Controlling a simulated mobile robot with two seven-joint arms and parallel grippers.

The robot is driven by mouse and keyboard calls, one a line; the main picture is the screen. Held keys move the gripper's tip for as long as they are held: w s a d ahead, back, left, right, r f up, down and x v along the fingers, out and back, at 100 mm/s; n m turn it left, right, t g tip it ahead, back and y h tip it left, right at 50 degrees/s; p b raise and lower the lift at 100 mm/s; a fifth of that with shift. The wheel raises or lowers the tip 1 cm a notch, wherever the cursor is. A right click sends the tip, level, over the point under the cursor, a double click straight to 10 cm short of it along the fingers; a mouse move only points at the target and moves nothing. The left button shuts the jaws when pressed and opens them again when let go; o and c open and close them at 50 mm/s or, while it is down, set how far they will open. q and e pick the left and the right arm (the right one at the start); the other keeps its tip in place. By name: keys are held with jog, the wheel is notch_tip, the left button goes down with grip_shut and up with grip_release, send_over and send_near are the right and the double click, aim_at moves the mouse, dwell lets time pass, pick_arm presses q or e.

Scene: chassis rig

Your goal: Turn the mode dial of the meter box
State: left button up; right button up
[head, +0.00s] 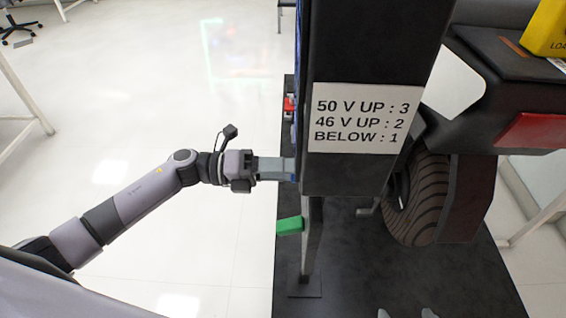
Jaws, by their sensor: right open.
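The dark upright box (350,45), which I take to be the meter box, stands on a thin post. A white sign (362,118) on its near side reads "50 V UP : 3, 46 V UP : 2, BELOW : 1". A narrow strip of blue shows along its left edge. Its left-facing side is seen too edge-on to make out a dial or reading. My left gripper (286,168) reaches to the box's lower left edge; its fingertips are hard to make out there. My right gripper (406,314) shows only as two separated grey fingertips at the bottom edge, open and empty.
A small red part (289,104) shows beside the box's left edge. A chassis with a tyre (425,200) and a yellow part (546,28) stand at right.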

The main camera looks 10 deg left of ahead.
pick_arm(q)
jog(key=shift+n+p, duration=0.35)
jog(key=shift+n, duration=0.55)
jog(key=o, duration=1.1)
jog(key=shift+c, duration=0.2)
jog(key=shift+a, duration=0.15)
jog(key=s+a, duration=0.1)
jog(key=a, duration=0.5)
jog(key=shift+s+a, duration=0.15)
jog(key=shift+a, duration=0.25)
jog(key=shift+d, duration=0.1)
